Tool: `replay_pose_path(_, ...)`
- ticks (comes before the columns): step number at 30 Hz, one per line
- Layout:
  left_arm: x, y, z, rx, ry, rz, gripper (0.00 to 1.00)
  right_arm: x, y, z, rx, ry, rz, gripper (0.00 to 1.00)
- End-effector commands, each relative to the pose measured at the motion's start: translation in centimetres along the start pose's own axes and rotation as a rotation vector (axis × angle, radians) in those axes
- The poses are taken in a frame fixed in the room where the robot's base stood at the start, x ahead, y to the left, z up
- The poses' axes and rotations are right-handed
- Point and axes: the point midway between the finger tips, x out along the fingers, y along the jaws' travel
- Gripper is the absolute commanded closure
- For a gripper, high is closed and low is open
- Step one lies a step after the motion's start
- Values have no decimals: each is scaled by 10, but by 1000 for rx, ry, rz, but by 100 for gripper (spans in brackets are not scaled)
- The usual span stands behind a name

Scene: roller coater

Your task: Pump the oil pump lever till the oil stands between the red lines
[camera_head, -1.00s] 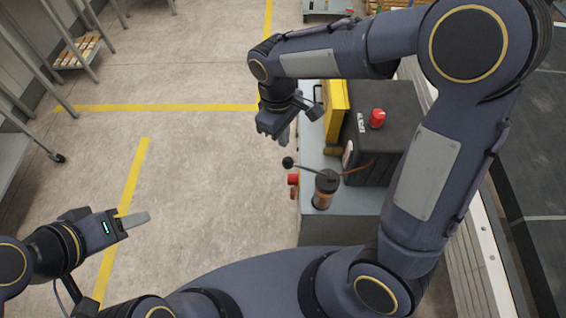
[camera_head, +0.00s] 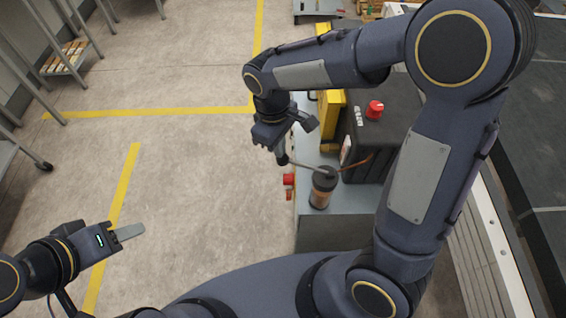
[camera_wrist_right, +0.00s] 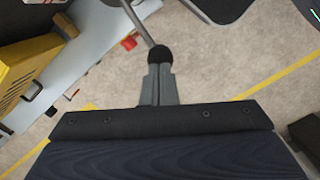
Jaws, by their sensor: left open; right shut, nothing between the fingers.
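The oil pump (camera_head: 320,190), a brownish cylinder with a dark cap, stands on the grey bench. Its thin lever (camera_head: 304,166) slopes out to the left and ends in a black knob. The lever (camera_wrist_right: 140,22) and its knob (camera_wrist_right: 160,55) also show in the right wrist view. My right gripper (camera_head: 281,156) is shut and empty, with its fingertips right at the knob; I cannot tell whether they touch it. My left gripper (camera_head: 141,231) is open and empty, over the floor at the left. The oil level and red lines cannot be made out.
A black box (camera_head: 382,135) with a red knob (camera_head: 375,110) stands behind the pump, next to a yellow panel (camera_head: 330,115). A red button (camera_head: 289,180) sits on the bench's left side.

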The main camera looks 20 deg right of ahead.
Motion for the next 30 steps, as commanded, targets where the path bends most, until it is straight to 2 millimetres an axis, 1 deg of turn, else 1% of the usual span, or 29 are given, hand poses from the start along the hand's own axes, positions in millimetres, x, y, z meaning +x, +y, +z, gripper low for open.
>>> replay_pose_path(1, 5, -2, 3, 0, 0, 0, 53, 8, 0, 0, 0, -2, 0, 100)
replay_pose_path(3, 6, -3, 3, 0, 0, 0, 53, 9, 0, 1, 0, -3, 0, 100)
replay_pose_path(13, 6, -3, 3, 0, 0, 0, 53, 9, 0, 1, 0, -3, 0, 100)
replay_pose_path(16, 8, -4, 4, 0, 0, 0, 53, 13, 0, 0, 0, -3, 0, 100)
replay_pose_path(20, 17, -8, 9, 0, 0, 0, 53, 26, 0, -1, 0, -4, 0, 100)
replay_pose_path(25, 31, -14, 16, 0, 0, 0, 53, 48, 0, -2, 1, -5, 0, 100)
replay_pose_path(27, 34, -16, 17, 0, 0, 0, 53, 53, 0, -3, 1, -5, -1, 100)
replay_pose_path(30, 34, -16, 17, 0, 0, 0, 53, 54, 0, -3, 0, -5, 0, 100)
